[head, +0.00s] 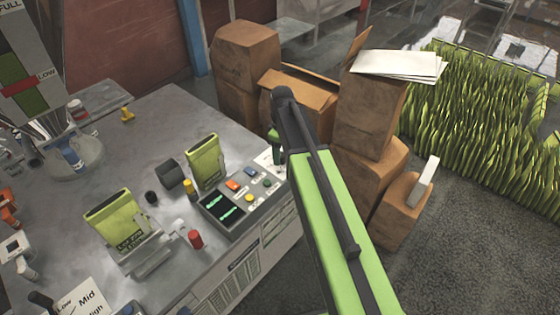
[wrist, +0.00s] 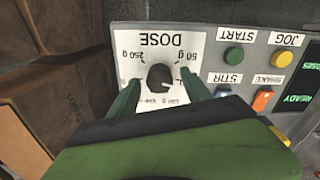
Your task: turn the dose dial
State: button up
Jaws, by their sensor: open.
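The dose dial (wrist: 160,77) is a dark round knob on a white plate (wrist: 158,42) marked DOSE, which appears upside down in the wrist view. The plate has markings around the knob, including 50 g and 250 g. My gripper (wrist: 161,80) is open, with one green finger on each side of the dial. Gaps show between the fingers and the knob, so it looks untouched. My gripper's body covers the lower part of the wrist view. In the head view my arm hides the dial, and only part of the white plate (head: 266,160) shows.
Green START (wrist: 233,55), yellow JOG (wrist: 282,58), orange SHAKE (wrist: 263,101) and blue STIR buttons sit right of the dial in the wrist view. Cardboard boxes (head: 372,110) stand close beyond the table's edge. Green pouches (head: 203,160) stand on the table (head: 160,115).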

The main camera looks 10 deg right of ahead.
grip_shut()
jog(key=shift+a, duration=0.2)
jog(key=shift+d, duration=0.1)
